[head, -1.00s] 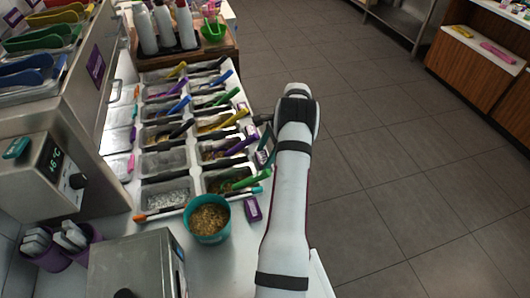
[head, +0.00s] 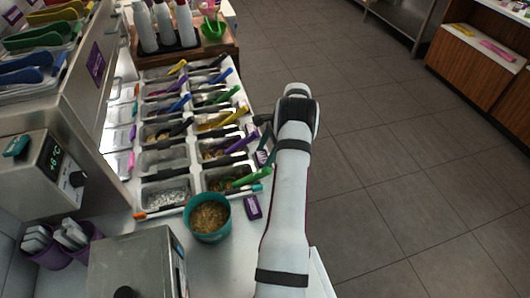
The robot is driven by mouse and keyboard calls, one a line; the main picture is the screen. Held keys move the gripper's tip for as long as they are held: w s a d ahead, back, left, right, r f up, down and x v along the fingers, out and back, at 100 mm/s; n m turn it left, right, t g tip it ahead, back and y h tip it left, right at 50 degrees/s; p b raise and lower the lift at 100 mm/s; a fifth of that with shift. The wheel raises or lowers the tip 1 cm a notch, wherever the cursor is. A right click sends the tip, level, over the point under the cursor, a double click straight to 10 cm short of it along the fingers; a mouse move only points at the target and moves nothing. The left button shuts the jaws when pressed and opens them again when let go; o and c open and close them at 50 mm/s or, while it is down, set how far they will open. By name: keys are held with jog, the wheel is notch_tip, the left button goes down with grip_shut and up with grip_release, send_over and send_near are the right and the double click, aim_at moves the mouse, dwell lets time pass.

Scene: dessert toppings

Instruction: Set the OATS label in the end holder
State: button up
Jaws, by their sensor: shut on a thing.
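My gripper (head: 268,143) is at the right edge of the topping trays, at the far end of my white arm. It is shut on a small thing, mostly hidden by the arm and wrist. A small purple and white label (head: 262,157) shows at the fingertips; its print is too small to read. Another purple label (head: 253,207) stands on the counter just right of the teal tub (head: 209,217). I cannot make out which label reads OATS, and the end holder is not clearly distinguishable.
Topping trays (head: 165,160) with coloured spoons fill the counter left of my gripper. White bottles (head: 163,25) stand on a wooden stand behind. A steel box (head: 135,265) is at the front. Open floor (head: 400,150) lies to the right.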

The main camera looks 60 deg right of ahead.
dwell(0.4)
jog(key=o, duration=1.2)
jog(key=shift+c, duration=0.2)
jog(key=shift+r, duration=0.1)
notch_tip(320, 180, up, 6)
jog(key=shift+r, duration=0.9)
